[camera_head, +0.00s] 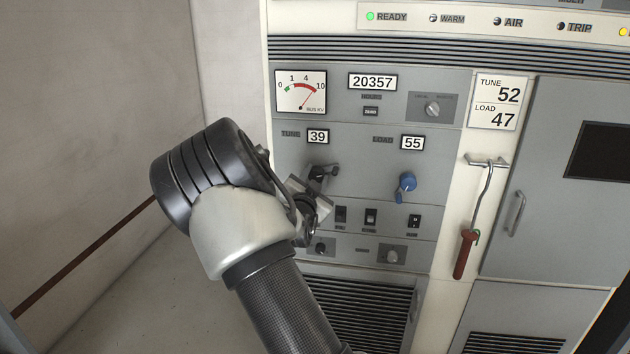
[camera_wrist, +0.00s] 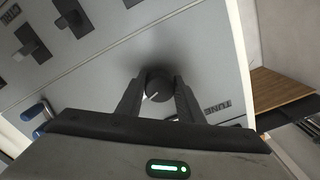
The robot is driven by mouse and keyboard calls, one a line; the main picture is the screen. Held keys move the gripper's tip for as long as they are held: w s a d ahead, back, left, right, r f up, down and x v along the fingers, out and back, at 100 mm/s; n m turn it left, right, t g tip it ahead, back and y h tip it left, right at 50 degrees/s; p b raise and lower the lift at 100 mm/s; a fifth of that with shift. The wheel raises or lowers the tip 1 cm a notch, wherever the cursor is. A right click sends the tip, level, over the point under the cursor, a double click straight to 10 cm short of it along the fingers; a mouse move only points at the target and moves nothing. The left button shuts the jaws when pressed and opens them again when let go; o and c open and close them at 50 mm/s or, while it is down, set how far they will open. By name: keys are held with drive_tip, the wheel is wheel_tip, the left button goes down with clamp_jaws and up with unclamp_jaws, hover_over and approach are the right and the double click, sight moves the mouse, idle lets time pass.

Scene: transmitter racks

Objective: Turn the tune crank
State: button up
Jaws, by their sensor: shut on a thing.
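The tune crank is a dark crank (camera_head: 323,171) on the grey panel, below the TUNE counter (camera_head: 318,136), which reads 39. My gripper (camera_head: 315,186) is at the crank from the lower left, and my arm and wrist hide part of it. In the wrist view my gripper (camera_wrist: 158,88) has its two fingers closed on either side of a round dark knob (camera_wrist: 158,84) with a light mark, near the TUNE label. A white card (camera_head: 498,102) reads TUNE 52 and LOAD 47.
A blue load crank (camera_head: 404,187) sits to the right, under the LOAD counter (camera_head: 411,143), which reads 55. Black switches (camera_head: 370,217) and small knobs lie below. A red-handled hook (camera_head: 465,252) hangs further right. A bare wall is at left.

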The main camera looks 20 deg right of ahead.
drive_tip(key=n+b, duration=0.1)
drive_tip(key=n, duration=0.2)
drive_tip(key=o, duration=1.1)
drive_tip(key=shift+c, duration=0.2)
drive_tip(key=v, duration=1.7)
drive_tip(key=shift+s, duration=0.2)
drive_tip(key=shift+a, duration=0.2)
